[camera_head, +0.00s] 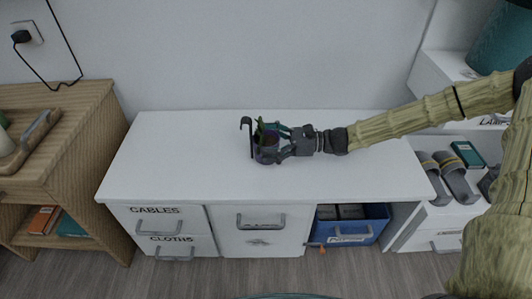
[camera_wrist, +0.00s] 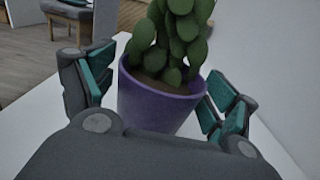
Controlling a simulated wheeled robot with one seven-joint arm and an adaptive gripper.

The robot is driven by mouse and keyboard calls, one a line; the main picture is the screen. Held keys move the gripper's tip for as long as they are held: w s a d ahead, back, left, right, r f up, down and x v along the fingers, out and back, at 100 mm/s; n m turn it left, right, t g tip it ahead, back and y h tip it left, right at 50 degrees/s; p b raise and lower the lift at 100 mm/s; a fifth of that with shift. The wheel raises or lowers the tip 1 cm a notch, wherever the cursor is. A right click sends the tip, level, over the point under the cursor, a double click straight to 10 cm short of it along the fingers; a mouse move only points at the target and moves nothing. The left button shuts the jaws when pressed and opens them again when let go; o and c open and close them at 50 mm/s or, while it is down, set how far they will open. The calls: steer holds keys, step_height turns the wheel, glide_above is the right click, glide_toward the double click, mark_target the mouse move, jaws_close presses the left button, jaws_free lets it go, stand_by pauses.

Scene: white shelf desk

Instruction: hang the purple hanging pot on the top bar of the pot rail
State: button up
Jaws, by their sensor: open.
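The purple hanging pot (camera_head: 267,141) stands on the white desk top, near its middle. It holds a green cactus. A dark hook-shaped piece (camera_head: 247,127) rises at its left side in the head view. My gripper (camera_head: 274,144) reaches in from the right, with its fingers around the pot. In the wrist view, the pot (camera_wrist: 158,104) lies between the spread teal finger pads of my gripper (camera_wrist: 160,98). Small gaps seem to show on both sides, so contact is unclear. The pot rail cannot be made out in either view.
The white desk top (camera_head: 180,165) is clear around the pot. Below are drawers labelled CABLES and CLOTHS and a blue bin (camera_head: 348,227). A wooden cabinet (camera_head: 65,140) stands at left. Slippers (camera_head: 455,178) lie on a white shelf at right.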

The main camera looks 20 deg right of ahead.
steer(key=shift+a, duration=0.15)
steer(key=shift+c, duration=0.4)
steer(key=c, duration=1.3)
steer(key=shift+w+r, duration=0.1)
